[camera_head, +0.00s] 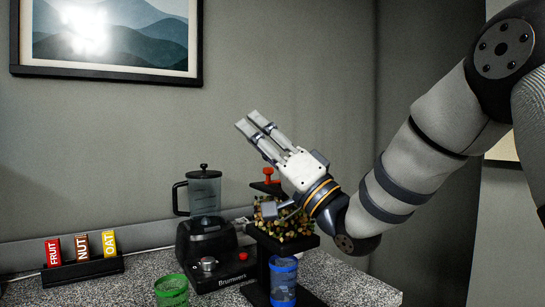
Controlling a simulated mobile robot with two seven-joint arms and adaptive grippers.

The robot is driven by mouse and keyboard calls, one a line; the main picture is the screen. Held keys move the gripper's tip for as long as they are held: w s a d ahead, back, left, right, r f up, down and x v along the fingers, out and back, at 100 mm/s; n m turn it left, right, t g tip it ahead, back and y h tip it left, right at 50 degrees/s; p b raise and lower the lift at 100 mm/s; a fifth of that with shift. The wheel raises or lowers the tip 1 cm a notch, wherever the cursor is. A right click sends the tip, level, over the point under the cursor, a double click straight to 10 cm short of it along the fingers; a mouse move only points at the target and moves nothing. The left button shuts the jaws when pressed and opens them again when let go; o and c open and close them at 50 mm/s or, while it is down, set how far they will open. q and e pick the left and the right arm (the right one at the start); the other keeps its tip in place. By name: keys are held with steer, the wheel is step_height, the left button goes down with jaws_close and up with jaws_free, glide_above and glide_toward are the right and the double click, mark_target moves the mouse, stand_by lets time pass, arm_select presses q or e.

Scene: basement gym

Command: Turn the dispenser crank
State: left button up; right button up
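The dispenser (290,243) stands on the counter right of the blender. It has a black frame, a clear hopper of brown and green pieces, and a red knob (268,174) on top. A grey block-like part (269,210) on a short rod shows at its front, perhaps the crank. My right gripper (248,120) is above the dispenser, its fingers pointing up and left, away from it. The fingers hold nothing visible; whether they are fully shut is unclear. My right wrist and forearm hide part of the dispenser's upper right. My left gripper is not in view.
A blue cup (283,283) stands on the dispenser's base. A black blender (205,238) and a green cup (172,291) are to its left. A black rack (83,270) holds FRUIT, NUT and OAT bars. The wall is behind; the counter (350,285) is clear at right.

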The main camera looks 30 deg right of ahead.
mark_target(268, 168)
steer(key=s+d+f+n+g+h+p, duration=0.1)
steer(key=s+d+f+n+g, duration=0.2)
steer(key=d+n, duration=0.2)
steer(key=s+d+f+n+g+h, duration=0.1)
steer(key=s+d+f+n+g, duration=0.2)
steer(key=d+n+g, duration=0.15)
steer(key=shift+t, duration=0.35)
steer(key=x, duration=1.2)
steer(key=shift+w+d+f, duration=0.1)
steer(key=shift+d+f, duration=0.15)
steer(key=shift+d, duration=0.05)
steer(key=shift+c, duration=0.2)
jaws_close()
